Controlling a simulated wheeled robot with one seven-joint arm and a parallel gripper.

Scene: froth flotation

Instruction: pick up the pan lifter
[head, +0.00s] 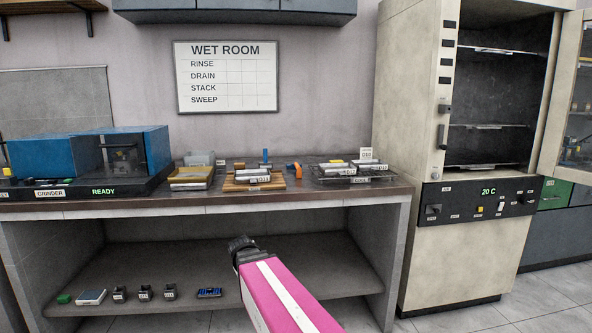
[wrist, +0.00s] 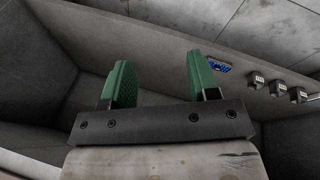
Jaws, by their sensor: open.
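No thing in view is labelled as the pan lifter, and I cannot tell for sure which one it is. A small orange curved tool (head: 295,170) stands on the bench top between the wooden board and the dark rack. A blue item (head: 209,292) lies on the low shelf; what looks like the same one shows in the wrist view (wrist: 219,67), beyond the right finger. My gripper (wrist: 158,80) is open and empty, its green-padded fingers wide apart in the lower bench space. In the head view its fingers do not show; my pink arm reaches toward the shelf.
The bench top (head: 120,204) overhangs the low shelf (head: 300,270). Several small black blocks (head: 144,293) and a scale (head: 91,297) stand along the shelf's front left. A blue grinder (head: 75,158) fills the bench's left end. An open oven (head: 410,130) stands right.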

